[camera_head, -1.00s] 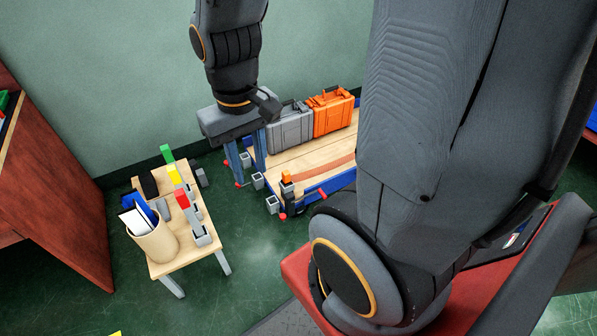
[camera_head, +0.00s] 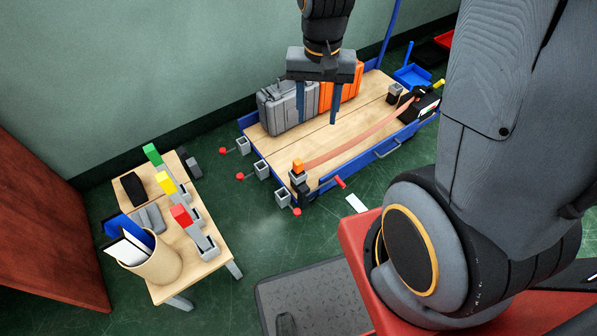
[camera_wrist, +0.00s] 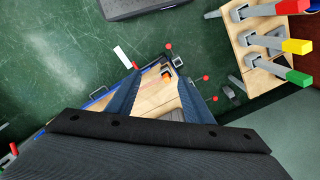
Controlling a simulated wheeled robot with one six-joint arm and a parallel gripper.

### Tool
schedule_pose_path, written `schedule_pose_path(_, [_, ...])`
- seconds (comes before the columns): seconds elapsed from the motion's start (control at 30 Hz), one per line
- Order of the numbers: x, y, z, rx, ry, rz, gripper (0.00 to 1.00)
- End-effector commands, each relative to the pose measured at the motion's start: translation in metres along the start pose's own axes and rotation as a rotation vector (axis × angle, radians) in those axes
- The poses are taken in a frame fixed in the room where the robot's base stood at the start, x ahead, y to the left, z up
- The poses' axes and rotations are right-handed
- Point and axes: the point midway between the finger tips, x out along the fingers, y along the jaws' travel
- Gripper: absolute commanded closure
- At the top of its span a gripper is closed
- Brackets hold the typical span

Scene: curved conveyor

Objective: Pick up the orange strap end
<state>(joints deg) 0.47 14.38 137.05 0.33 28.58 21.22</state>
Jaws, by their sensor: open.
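The orange strap end (camera_head: 298,166) is a small orange block at the near-left corner of the wooden cart (camera_head: 272,144), on a grey-black holder. A flat salmon-coloured strap (camera_head: 350,141) runs from it along the cart's near side. My gripper (camera_head: 317,117) is open and empty, pointing down over the cart deck, up and to the right of the strap end in the head view. In the wrist view the orange end (camera_wrist: 167,74) shows between the fingertips of my gripper (camera_wrist: 160,84), apart from them and farther off.
A grey case (camera_head: 288,108) and an orange case (camera_head: 349,84) stand at the cart's back, close to my gripper. Square sockets and red-tipped rods (camera_head: 297,211) stick out at its left end. A small table (camera_head: 193,258) with coloured-tipped levers is at left. Green floor between is clear.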

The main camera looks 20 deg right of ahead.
Motion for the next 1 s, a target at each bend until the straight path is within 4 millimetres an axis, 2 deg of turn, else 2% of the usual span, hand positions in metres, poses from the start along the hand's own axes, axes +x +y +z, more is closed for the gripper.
schedule_pose_path(0.03, [0.038, -0.006, -0.019, 0.067, -0.007, 0.003, 0.53])
schedule_pose_path(0.17, [0.105, -0.019, -0.059, 0.258, -0.006, 0.004, 0.53])
schedule_pose_path(0.3, [0.183, -0.032, -0.097, 0.46, -0.004, 0.005, 0.53])
schedule_pose_path(0.4, [0.236, -0.04, -0.12, 0.594, -0.003, 0.005, 0.53])
schedule_pose_path(0.5, [0.281, -0.046, -0.137, 0.708, -0.002, 0.005, 0.53])
schedule_pose_path(0.6, [0.313, -0.05, -0.148, 0.793, -0.001, 0.004, 0.53])
schedule_pose_path(0.7, [0.332, -0.052, -0.155, 0.846, 0.001, 0.003, 0.53])
schedule_pose_path(1.0, [0.364, -0.053, -0.156, 0.875, 0.001, 0.003, 0.53])
